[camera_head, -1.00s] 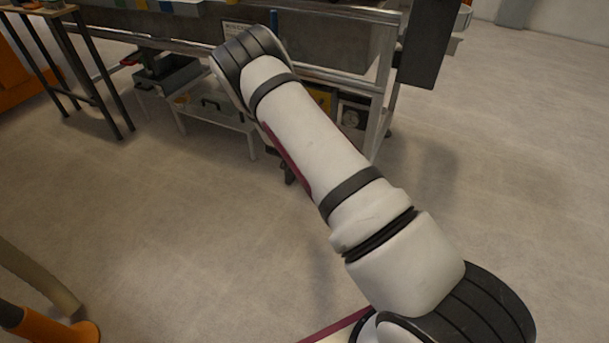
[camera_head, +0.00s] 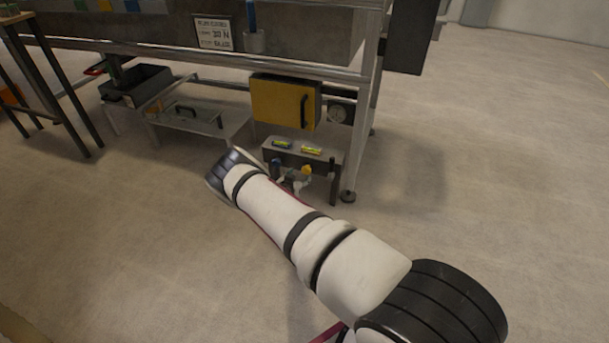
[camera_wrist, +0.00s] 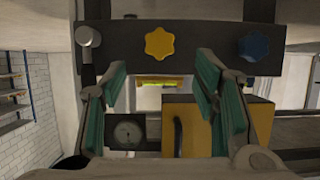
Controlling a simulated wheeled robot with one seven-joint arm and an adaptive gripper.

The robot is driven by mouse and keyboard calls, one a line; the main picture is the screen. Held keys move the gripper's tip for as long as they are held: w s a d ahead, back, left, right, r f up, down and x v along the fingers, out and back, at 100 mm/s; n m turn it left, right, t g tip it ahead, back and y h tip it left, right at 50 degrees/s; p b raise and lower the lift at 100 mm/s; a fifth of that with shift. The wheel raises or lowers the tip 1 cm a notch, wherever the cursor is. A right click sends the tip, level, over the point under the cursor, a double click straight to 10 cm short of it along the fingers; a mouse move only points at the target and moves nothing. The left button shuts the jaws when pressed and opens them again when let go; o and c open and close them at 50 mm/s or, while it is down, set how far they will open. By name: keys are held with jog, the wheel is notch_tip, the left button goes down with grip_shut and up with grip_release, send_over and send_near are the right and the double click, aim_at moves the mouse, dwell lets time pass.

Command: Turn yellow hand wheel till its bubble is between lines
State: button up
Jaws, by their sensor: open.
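The yellow hand wheel (camera_head: 307,170) sits on the front of a grey block low under the bench. It shows as a lobed knob (camera_wrist: 160,43) in the wrist view. A blue hand wheel (camera_head: 277,163) is beside it and also shows in the wrist view (camera_wrist: 253,46).
A yellow box (camera_head: 285,103) and a round gauge (camera_head: 338,112) stand behind the block under the bench. A bench leg (camera_head: 366,130) is close on the right. A low table (camera_head: 190,120) is to the left. The floor in front is clear.

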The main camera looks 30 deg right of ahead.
aim_at(305, 170)
jog(key=b+x, duration=0.3)
jog(key=x, duration=0.3)
jog(key=shift+d+f, duration=0.1)
jog(key=shift+f, duration=0.2)
jog(key=shift+b+x, duration=0.35)
jog(key=shift+x, duration=0.5)
jog(key=shift+r, duration=0.15)
jog(key=shift+c, duration=0.6)
jog(key=c, duration=1)
